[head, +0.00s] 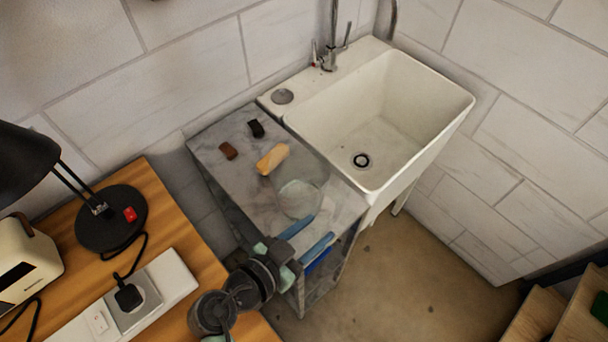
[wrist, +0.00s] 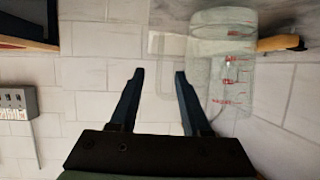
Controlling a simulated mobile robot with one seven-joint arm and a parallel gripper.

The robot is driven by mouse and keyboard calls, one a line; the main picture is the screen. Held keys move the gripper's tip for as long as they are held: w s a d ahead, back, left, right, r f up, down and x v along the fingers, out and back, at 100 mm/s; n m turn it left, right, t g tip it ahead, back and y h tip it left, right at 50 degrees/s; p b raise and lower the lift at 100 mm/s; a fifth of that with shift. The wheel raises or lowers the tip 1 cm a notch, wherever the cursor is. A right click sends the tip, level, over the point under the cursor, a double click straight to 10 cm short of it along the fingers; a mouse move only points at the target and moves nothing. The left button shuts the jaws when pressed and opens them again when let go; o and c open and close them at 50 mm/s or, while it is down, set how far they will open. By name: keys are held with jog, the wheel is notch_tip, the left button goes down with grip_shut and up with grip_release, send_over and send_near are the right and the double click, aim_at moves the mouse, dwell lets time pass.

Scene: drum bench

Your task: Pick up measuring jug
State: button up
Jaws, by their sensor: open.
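The measuring jug (head: 299,198) is clear glass and stands on the grey marbled cabinet top, near its front edge. In the wrist view the jug (wrist: 228,75) shows red markings, right of centre, with its clear handle (wrist: 170,62) facing left. My gripper (head: 307,237) is open and empty, with its blue fingers at the front edge of the cabinet top, just short of the jug. In the wrist view the gripper (wrist: 159,74) has the handle roughly ahead of its fingertips. I cannot tell whether the fingers touch it.
A tan object (head: 272,159) lies behind the jug. A brown block (head: 228,151) and a black item (head: 256,128) lie farther back. A white sink (head: 414,104) adjoins on the right. A wooden desk (head: 158,214) with a black lamp (head: 111,217) and power strip (head: 176,277) is left.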

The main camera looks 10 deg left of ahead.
aim_at(335, 216)
jog(key=x, duration=0.5)
jog(key=shift+w+d+f+b, duration=0.1)
jog(key=shift+d+b, duration=0.1)
jog(key=shift+b, duration=0.15)
jog(key=x, duration=0.5)
jog(key=shift+w+f, duration=0.15)
jog(key=shift+w, duration=0.25)
grip_shut()
dwell(0.6)
